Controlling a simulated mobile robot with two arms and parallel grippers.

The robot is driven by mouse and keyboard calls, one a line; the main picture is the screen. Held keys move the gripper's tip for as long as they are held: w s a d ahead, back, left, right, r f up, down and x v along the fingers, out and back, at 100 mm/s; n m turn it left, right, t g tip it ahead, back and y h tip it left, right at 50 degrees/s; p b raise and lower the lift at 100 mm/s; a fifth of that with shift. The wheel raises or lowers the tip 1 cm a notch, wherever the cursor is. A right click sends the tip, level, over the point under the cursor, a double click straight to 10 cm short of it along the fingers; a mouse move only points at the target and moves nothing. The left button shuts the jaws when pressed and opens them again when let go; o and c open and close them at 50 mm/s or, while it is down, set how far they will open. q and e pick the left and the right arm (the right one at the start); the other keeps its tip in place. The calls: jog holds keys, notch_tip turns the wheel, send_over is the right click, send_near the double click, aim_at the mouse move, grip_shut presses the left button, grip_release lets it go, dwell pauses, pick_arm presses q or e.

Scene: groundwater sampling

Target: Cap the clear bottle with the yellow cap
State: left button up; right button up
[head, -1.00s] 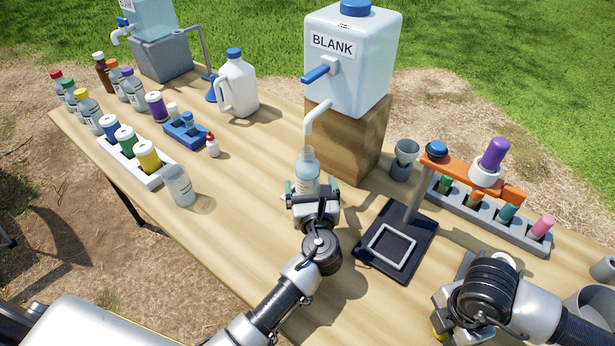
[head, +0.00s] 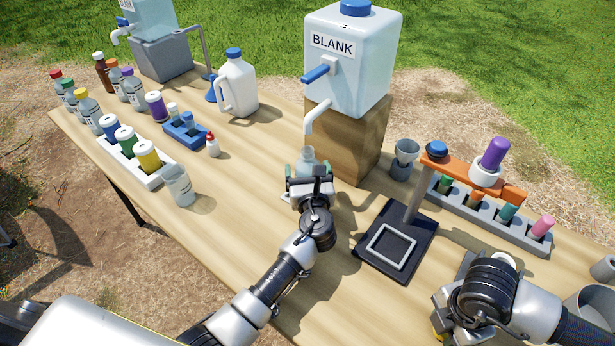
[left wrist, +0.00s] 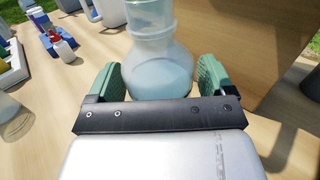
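A clear open bottle (head: 307,160) stands upright under the BLANK container's tap. In the left wrist view the bottle (left wrist: 158,70) has a narrow neck, a wide lower body and pale bluish contents. My left gripper (head: 308,172) is around it, one green finger on each side. The fingers look parted, close beside the bottle; contact is unclear. The gripper hides the bottle's lower part in the head view. A yellow cap (head: 148,154) sits in the white rack at left.
The BLANK container (head: 350,65) stands on a wooden block (head: 350,135) just behind the bottle. A black stand (head: 397,240) with an orange arm is to the right. Another clear container (head: 179,186) stands at left beside the white rack (head: 123,158).

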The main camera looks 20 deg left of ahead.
aim_at(309, 167)
pick_arm(q)
jog(key=c, duration=1)
jog(key=shift+r, duration=0.1)
jog(key=shift+r, duration=0.55)
pick_arm(e)
jog(key=shift+r, duration=0.2)
pick_arm(q)
notch_tip(309, 167, up, 2)
jog(key=shift+r+p, duration=0.2)
jog(key=shift+p, duration=0.35)
pick_arm(e)
jog(key=shift+r, duration=0.35)
pick_arm(q)
jog(key=v, duration=1.8)
jog(key=shift+b, duration=0.3)
pick_arm(e)
jog(key=shift+f, duration=0.3)
pick_arm(q)
jog(key=o, duration=0.5)
jog(key=c, duration=0.6)
